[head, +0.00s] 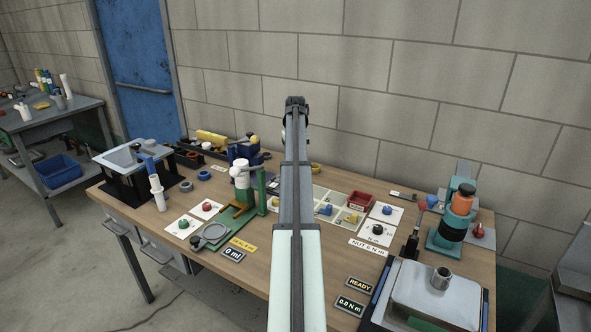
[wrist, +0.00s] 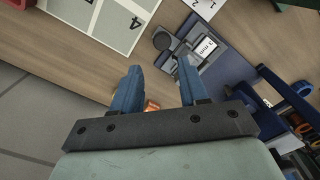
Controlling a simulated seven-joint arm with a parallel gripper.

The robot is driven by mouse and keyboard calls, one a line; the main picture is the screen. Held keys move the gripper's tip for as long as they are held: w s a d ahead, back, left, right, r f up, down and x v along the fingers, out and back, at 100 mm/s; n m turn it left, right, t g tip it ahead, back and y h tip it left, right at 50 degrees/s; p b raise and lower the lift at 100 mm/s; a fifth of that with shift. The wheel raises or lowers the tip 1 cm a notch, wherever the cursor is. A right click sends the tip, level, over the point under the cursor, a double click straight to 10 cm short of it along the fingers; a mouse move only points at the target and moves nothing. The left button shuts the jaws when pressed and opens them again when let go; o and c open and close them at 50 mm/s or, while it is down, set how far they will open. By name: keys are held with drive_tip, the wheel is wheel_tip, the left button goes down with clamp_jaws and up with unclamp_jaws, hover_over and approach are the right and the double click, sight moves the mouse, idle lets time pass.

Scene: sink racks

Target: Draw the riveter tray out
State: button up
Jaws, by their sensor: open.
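My gripper (wrist: 160,63) is open in the wrist view, its two blue fingers apart with nothing held between them. Above the right fingertip is a grey-blue device (wrist: 218,72) with a small label that seems to read 3 mm and a dark round knob. I cannot tell for sure whether this is the riveter or its tray. In the head view a dark blue device (head: 240,151) stands at the back of the bench, left of my arm. My raised arm hides part of the bench, and my fingers cannot be made out there.
A white compartment tray (wrist: 105,24) lies at the upper left in the wrist view. A small copper-coloured thing (wrist: 152,105) shows low between the fingers. In the head view, a green stand (head: 237,214) is left of my arm and a teal machine (head: 447,237) stands right.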

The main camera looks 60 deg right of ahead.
drive_tip(key=shift+r, duration=2.1)
